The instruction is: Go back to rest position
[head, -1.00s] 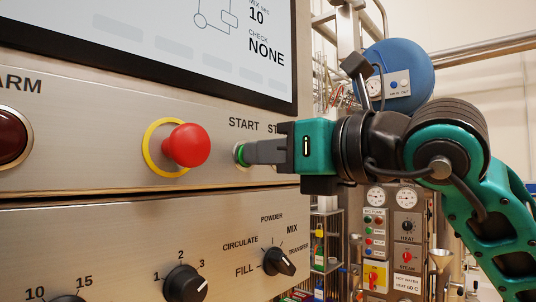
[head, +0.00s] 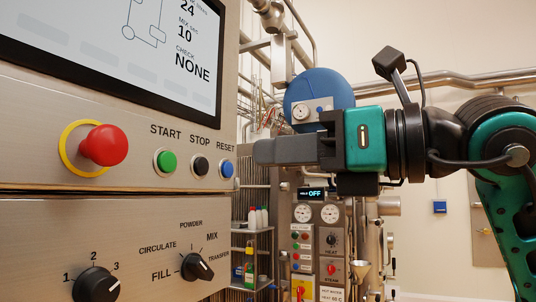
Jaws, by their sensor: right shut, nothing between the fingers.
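My right gripper (head: 258,152) is shut and empty. It points left, to the right of the control panel (head: 60,215) and apart from its buttons. The green START button (head: 165,161), the black STOP button (head: 200,166) and the blue RESET button (head: 227,168) are all in plain view in a row. The right arm comes in from the right edge. My left gripper is not in view.
A red emergency button (head: 104,146) on a yellow ring sticks out of the panel. Below are a mode knob (head: 196,267) and a numbered knob (head: 96,285). A screen (head: 120,50) is above. Behind stand a blue drum (head: 319,92), pipes and a gauge panel (head: 318,250).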

